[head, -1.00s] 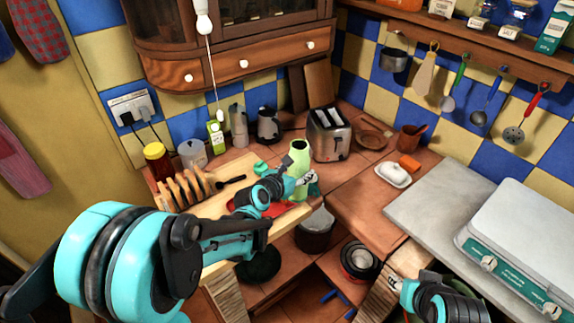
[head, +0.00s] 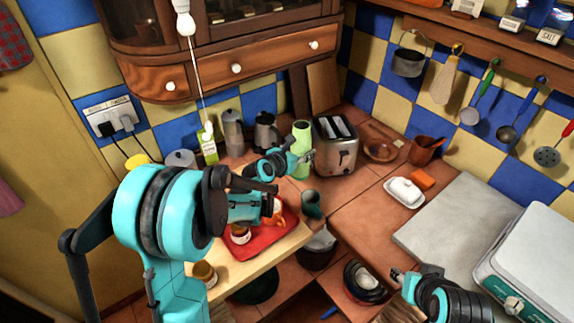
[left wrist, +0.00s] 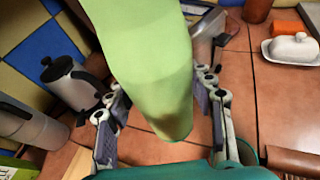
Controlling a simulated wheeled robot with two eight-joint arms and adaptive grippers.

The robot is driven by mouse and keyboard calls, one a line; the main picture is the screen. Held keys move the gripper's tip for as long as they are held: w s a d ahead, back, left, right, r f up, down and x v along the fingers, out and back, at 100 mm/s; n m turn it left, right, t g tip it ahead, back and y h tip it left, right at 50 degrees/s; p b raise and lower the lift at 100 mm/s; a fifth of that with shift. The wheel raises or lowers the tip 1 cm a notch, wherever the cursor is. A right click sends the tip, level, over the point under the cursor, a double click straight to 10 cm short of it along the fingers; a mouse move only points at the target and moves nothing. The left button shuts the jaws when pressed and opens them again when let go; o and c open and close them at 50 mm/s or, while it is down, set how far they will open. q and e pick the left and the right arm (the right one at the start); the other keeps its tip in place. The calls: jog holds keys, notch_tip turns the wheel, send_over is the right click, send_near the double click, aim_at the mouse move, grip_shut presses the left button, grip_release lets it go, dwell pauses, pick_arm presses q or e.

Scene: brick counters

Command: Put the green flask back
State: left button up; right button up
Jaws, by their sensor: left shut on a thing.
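The light green flask (head: 302,133) is roughly upright, just left of the toaster (head: 337,148) toward the back of the counter. My left gripper (head: 298,160) is shut on it. In the left wrist view the flask (left wrist: 150,60) lies between the two fingers (left wrist: 162,115), with brown tiles behind it. I cannot tell whether its base touches the counter. My right gripper (head: 402,276) is at the lower right, away from the flask; its fingers are too small to read.
A butter dish (head: 404,192) is to the right.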

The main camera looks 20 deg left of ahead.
pick_arm(q)
jog(key=w+a+f+b, duration=0.1)
jog(key=a+f+b, duration=0.1)
jog(key=a+f, duration=0.3)
notch_tip(320, 180, down, 2)
jog(key=shift+w+f+b, duration=0.15)
jog(key=shift+w+b, duration=0.2)
jog(key=shift+b, duration=0.05)
jog(key=shift+f, duration=0.15)
jog(key=o, duration=1.6)
